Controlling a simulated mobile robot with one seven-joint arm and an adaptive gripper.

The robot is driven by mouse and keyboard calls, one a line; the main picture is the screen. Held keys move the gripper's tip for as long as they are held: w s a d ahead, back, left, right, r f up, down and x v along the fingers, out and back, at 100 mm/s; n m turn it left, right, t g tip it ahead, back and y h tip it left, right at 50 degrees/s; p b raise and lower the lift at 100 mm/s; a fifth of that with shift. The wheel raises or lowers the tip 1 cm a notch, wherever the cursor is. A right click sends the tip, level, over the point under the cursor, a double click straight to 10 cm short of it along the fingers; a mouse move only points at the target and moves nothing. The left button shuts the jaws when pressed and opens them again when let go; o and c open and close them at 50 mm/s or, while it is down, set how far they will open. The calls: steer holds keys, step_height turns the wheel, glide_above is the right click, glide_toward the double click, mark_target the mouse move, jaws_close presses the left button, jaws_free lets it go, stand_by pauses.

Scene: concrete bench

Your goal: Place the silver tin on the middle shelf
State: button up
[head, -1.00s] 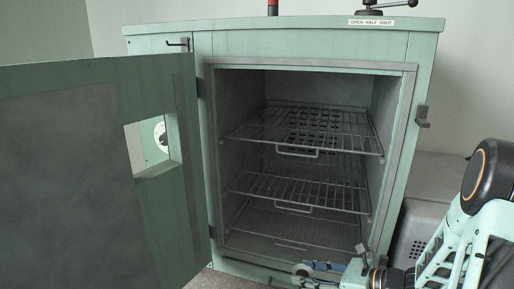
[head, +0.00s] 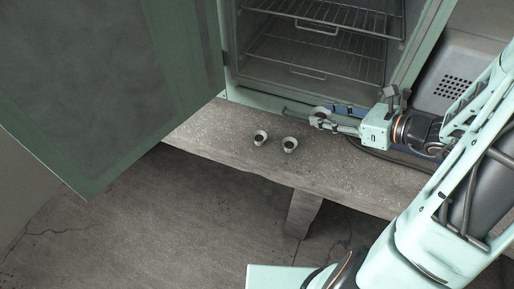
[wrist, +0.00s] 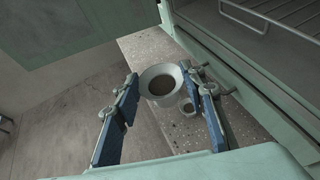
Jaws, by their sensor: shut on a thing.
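My gripper (head: 333,121) is shut on a silver tin (head: 319,114), just in front of the cabinet's lower right opening and above the bench. In the wrist view the tin (wrist: 161,84) sits between the two blue-padded fingers (wrist: 163,90), open end up with a dark inside. The cabinet (head: 432,40) stands open, with wire shelves inside. The middle shelf (head: 325,14) shows at the top edge of the head view, and the lowest shelf (head: 312,50) is below it. The top shelf is out of frame.
Two small pale cups with dark insides, a left one (head: 260,137) and a right one (head: 289,145), stand on the concrete bench (head: 215,130). The open green door (head: 110,80) fills the left. A grey vented box (head: 450,75) stands right of the cabinet.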

steer(key=s+f+t+b, duration=0.1)
steer(key=s+f+b, duration=0.6)
steer(key=f+b, duration=0.7)
steer(key=shift+m+h, duration=0.3)
steer(key=shift+m, duration=0.1)
steer(key=w+f+b, duration=0.2)
steer(key=w, duration=0.2)
steer(key=w+f+b, duration=0.2)
steer(key=w+b, duration=0.1)
steer(key=w, duration=0.1)
steer(key=w+f+b, duration=0.2)
steer(key=w+b, duration=0.1)
steer(key=w, duration=0.1)
steer(key=shift+w+a, duration=0.35)
steer(key=shift+w+f, duration=0.2)
steer(key=shift+f, duration=0.1)
steer(key=shift+w+f+b, duration=0.2)
steer(key=shift+f+b, duration=0.45)
steer(key=shift+f, duration=1.05)
steer(key=shift+f, duration=0.15)
steer(key=o, duration=1.2)
